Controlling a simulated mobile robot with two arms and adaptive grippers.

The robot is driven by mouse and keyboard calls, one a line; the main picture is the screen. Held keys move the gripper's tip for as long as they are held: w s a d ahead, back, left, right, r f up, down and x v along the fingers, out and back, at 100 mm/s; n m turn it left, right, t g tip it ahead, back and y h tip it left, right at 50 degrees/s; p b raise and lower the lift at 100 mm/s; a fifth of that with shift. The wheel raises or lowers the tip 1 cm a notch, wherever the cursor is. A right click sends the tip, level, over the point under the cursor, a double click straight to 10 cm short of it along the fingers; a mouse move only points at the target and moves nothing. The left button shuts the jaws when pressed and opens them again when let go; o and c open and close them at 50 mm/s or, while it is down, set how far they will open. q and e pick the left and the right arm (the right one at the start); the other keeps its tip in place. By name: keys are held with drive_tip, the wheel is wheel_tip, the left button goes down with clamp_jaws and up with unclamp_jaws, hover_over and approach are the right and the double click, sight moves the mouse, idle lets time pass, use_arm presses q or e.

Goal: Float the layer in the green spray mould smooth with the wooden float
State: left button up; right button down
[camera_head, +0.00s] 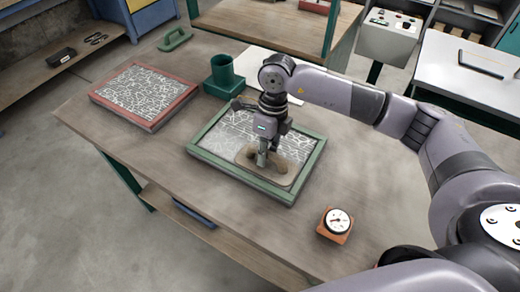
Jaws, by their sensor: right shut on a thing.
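The green spray mould (213,162) lies on the workbench, a shallow green frame holding a layer. The layer shows pale lines over grey at its back and left, and a plainer grey surface near the front. My right gripper (262,158) points down over the mould and is shut on the wooden float (280,173). The float is a flat brown board with rounded corners, lying over the front right part of the layer. It appears to touch the layer. The surface beneath it is hidden. My left gripper is not in view.
A red mould (180,98) with a similar layer lies at the left of the workbench (190,235). An orange dial gauge (335,223) sits at the front right. The front left bench is clear.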

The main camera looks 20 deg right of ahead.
drive_tip(key=shift+r, duration=0.1)
drive_tip(key=shift+r+p, duration=1.9)
drive_tip(key=shift+r, duration=1.55)
